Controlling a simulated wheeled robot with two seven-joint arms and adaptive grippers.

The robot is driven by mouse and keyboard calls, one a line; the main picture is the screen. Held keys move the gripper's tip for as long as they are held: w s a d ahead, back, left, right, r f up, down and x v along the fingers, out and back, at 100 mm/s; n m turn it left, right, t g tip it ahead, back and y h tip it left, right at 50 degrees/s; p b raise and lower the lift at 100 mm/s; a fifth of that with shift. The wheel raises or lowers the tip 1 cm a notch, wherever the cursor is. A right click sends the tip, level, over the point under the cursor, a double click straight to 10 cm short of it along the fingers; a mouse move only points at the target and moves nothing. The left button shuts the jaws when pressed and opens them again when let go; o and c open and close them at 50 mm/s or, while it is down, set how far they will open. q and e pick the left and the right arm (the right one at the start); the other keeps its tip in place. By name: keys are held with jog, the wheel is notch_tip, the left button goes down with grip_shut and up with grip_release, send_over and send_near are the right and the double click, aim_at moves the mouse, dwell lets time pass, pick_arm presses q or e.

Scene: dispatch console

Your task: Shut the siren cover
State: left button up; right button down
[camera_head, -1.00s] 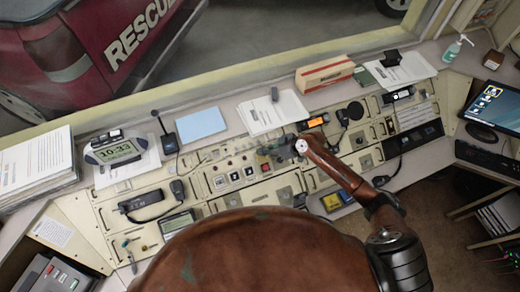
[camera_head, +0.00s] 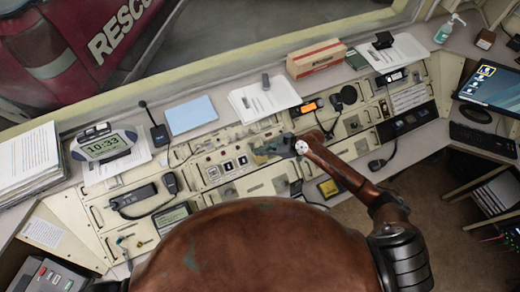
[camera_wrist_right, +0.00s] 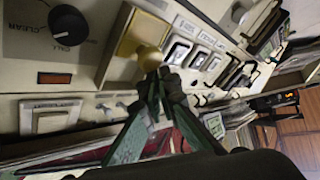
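In the right wrist view, a pale yellow cover-like part (camera_wrist_right: 129,42) with a rounded knob (camera_wrist_right: 150,59) is on the console panel. I take it to be the siren cover; I cannot tell how far open it is. The green fingers of my right gripper (camera_wrist_right: 163,77) converge, and their tips are together right at the knob. Whether they touch it is unclear. In the head view my right gripper (camera_head: 263,150) is low over the middle of the console (camera_head: 262,186), and it hides the cover there. My left gripper is not in view.
White square buttons (camera_head: 235,163) lie left of the right gripper in the head view. A black dial (camera_wrist_right: 69,26) is near the cover in the wrist view.

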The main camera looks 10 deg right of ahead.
aim_at(254, 156)
jog(key=shift+s+f, duration=0.15)
jog(key=shift+s, duration=0.05)
jog(key=shift+w+a+r, duration=0.1)
jog(key=shift+a+r, duration=0.1)
jog(key=shift+r, duration=0.05)
jog(key=shift+w+a+r+p, duration=0.2)
jog(key=shift+a+r+p, duration=0.2)
jog(key=shift+a+r, duration=0.15)
jog(key=shift+w+a+r+p, duration=0.2)
jog(key=shift+a+r+p, duration=0.2)
jog(key=shift+a, duration=0.15)
pick_arm(q)
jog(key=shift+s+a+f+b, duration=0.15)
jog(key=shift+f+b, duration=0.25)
jog(key=shift+b, duration=0.9)
pick_arm(e)
jog(key=v, duration=0.9)
jog(key=shift+d+r, duration=0.15)
jog(key=shift+r, duration=0.15)
